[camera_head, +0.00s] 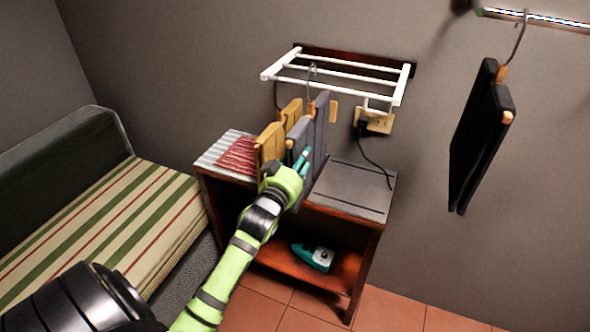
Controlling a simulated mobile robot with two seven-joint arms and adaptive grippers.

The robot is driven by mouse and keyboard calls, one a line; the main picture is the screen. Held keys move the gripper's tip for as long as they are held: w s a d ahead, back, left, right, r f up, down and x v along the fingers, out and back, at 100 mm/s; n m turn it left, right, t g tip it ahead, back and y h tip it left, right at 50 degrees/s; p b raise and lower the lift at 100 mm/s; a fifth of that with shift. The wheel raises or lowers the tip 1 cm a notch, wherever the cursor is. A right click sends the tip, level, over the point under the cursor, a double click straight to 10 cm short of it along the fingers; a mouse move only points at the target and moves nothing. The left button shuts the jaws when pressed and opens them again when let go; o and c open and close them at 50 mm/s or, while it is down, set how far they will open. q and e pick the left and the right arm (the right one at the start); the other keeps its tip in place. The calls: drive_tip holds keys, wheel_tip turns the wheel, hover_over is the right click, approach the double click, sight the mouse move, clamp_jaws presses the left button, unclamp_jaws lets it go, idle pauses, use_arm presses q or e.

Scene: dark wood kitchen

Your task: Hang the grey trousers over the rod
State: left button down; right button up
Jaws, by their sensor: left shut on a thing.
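The grey trousers (321,137) are folded over a wooden hanger and hang upright above the small wooden table. The hanger's metal hook (311,70) reaches up to the white wall rack (336,72); I cannot tell whether it rests on a bar. My left gripper (301,162), with teal fingertips, is shut on the grey trousers at their near left side. Its fingers hide part of the cloth. A metal rod (540,17) sticks out at the top right, with black trousers (480,135) on a hanger hooked over it. My right gripper is not in view.
A teal iron (313,257) is on the lower shelf. A plugged cord (378,165) hangs on the wall. A striped sofa (95,225) fills the left.

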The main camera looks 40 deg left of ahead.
use_arm(q)
drive_tip(key=shift+w+a+f+b, duration=0.15)
drive_tip(key=shift+f+b, duration=0.45)
drive_tip(key=shift+f, duration=0.35)
drive_tip(key=shift+w+d+f+b, duration=0.1)
drive_tip(key=shift+f+b, duration=0.45)
drive_tip(key=shift+f, duration=0.35)
